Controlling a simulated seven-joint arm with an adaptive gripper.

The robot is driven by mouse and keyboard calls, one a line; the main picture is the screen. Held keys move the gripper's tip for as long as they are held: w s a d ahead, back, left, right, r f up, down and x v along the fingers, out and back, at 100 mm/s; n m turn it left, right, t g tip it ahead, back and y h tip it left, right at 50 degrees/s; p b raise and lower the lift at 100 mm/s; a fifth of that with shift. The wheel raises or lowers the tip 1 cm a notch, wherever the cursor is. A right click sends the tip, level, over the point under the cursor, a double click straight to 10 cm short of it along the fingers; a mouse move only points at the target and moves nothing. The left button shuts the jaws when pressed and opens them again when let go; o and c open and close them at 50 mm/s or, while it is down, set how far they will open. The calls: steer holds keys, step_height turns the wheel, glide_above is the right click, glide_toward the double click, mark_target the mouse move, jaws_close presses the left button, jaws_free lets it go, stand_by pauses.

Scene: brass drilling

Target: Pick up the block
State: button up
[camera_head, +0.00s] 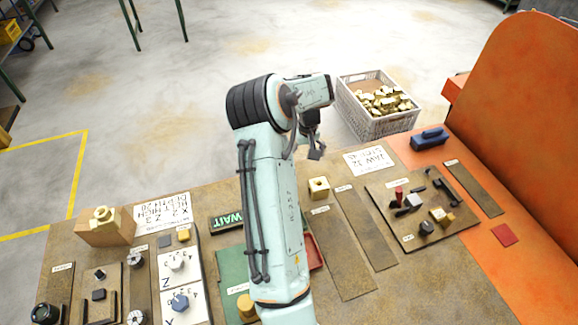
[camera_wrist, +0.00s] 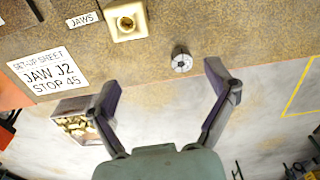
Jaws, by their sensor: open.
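A pale brass block (camera_head: 319,188) with a round hole in its top stands on the brown bench, just right of my arm. It also shows at the top of the wrist view (camera_wrist: 127,20), beside a JAWS label. My gripper (camera_head: 316,150) is raised above the bench's far edge, on the far side of the block. In the wrist view my gripper (camera_wrist: 162,82) has its two fingers wide apart with nothing between them. A larger tan block (camera_head: 105,230) with a brass nut-shaped piece on it is at the bench's left.
A small grey cylinder (camera_wrist: 181,60) stands near the bench edge. A crate (camera_head: 376,122) of brass pieces is beyond the bench. A tool board (camera_head: 455,230) and blue object (camera_head: 429,138) lie right, before an orange machine (camera_head: 525,95). Dial panels (camera_head: 180,285) are left.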

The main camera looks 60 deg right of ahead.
steer(key=m, duration=0.1)
glide_above(319, 185)
steer(key=f, duration=0.3)
steer(key=shift+s+a+g+y, duration=0.1)
steer(key=shift+a+g+y, duration=0.2)
steer(key=shift+a, duration=0.1)
step_height(319, 185, down, 6)
steer(key=shift+f, duration=0.2)
steer(key=c, duration=1.3)
